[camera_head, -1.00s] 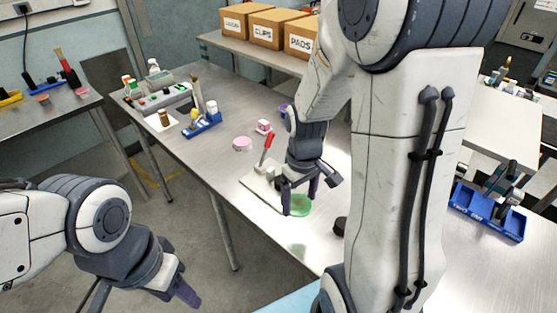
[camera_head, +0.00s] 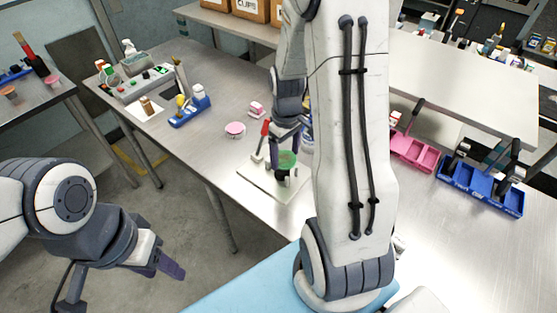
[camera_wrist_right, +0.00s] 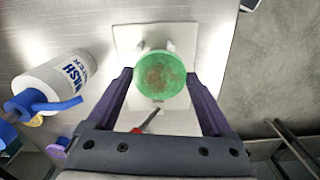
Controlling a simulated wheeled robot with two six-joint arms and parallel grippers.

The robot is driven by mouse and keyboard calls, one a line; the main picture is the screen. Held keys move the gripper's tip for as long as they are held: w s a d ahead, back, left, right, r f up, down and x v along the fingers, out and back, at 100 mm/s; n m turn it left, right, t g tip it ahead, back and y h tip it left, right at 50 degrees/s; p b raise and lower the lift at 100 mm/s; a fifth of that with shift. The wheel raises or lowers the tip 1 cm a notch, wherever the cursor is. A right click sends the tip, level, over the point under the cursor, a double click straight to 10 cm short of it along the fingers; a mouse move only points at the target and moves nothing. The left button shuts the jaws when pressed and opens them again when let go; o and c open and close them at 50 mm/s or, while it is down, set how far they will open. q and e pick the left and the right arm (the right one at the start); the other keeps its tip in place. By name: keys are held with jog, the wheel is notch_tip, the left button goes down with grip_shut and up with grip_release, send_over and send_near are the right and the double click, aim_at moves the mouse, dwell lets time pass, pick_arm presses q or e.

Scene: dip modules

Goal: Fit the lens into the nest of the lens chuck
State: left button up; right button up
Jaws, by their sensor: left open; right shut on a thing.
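The green, see-through round lens (camera_head: 287,159) is held between the fingers of my right gripper (camera_head: 284,148). In the right wrist view the lens (camera_wrist_right: 160,76) sits between the purple fingertips (camera_wrist_right: 159,80). The lens chuck has a pale base plate (camera_head: 262,187) and a red-handled lever (camera_head: 265,128); its plate also shows behind the lens in the right wrist view (camera_wrist_right: 124,38). The lens is over a dark part of the chuck; the nest is largely hidden, and I cannot tell whether they touch. My left gripper (camera_head: 170,266) is open and empty, off the table's left edge.
Pink items (camera_head: 235,130) and a blue tray (camera_head: 190,112) stand further back. A blue bin (camera_head: 480,188) is at right. The table's front left edge is clear.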

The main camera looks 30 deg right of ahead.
aim_at(283, 156)
jog(key=shift+w+d+f, duration=0.15)
jog(key=shift+w+f, duration=0.3)
jog(key=shift+w, duration=0.25)
notch_tip(283, 156, down, 4)
jog(key=shift+r+p, duration=0.1)
jog(key=shift+p, duration=0.55)
jog(key=shift+f, duration=0.2)
